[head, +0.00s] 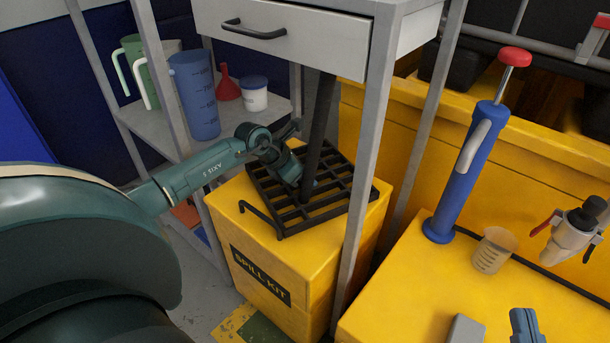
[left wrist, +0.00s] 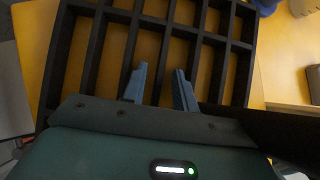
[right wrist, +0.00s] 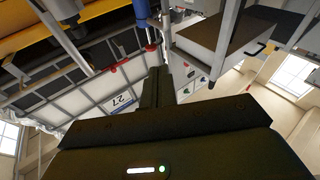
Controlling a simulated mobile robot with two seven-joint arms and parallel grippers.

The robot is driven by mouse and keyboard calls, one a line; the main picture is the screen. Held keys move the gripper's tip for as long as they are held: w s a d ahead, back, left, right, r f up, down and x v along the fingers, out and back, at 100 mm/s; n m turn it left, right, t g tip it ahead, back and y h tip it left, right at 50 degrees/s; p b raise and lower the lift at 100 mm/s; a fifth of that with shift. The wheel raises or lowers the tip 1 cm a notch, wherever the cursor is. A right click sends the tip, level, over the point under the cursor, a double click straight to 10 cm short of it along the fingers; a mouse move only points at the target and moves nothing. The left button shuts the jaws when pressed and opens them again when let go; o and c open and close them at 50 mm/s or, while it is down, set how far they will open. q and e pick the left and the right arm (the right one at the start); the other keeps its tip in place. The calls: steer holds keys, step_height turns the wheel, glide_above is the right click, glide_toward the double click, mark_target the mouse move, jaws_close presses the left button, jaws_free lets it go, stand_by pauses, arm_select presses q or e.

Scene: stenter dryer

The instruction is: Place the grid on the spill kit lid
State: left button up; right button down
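The black grid (head: 270,190) lies over the top of the yellow spill kit (head: 262,262), covering much of its lid (head: 228,200). A bent black bar at its left side reaches toward the lid's front edge. I cannot tell whether the grid touches the lid everywhere. My left gripper (head: 306,184) is down at the grid. In the left wrist view its blue fingertips (left wrist: 159,88) are apart above the grid (left wrist: 152,35), closed on nothing. A dark upright bar partly hides it in the head view.
A grey cart with a drawer (head: 285,30) stands over the kit; its front leg (head: 362,170) is close to the grid. Its shelf holds jugs (head: 195,95), a red funnel and a tub. A blue pump (head: 465,175) and beaker (head: 493,250) stand on the yellow surface at right.

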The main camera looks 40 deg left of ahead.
arm_select(q)
steer(key=shift+r, duration=0.3)
steer(key=p+v, duration=0.4)
steer(key=v, duration=0.6)
steer(key=shift+s+a+r, duration=0.2)
steer(key=shift+s, duration=0.1)
steer(key=shift+s+a+r+p, duration=0.1)
steer(key=shift+s+r+p, duration=0.2)
steer(key=shift+r, duration=0.1)
arm_select(e)
steer(key=shift+s+d+f+n+h, duration=0.1)
steer(key=shift+s+d+n+h, duration=0.05)
steer(key=shift+d+n+h, duration=0.3)
steer(key=shift+a, duration=0.1)
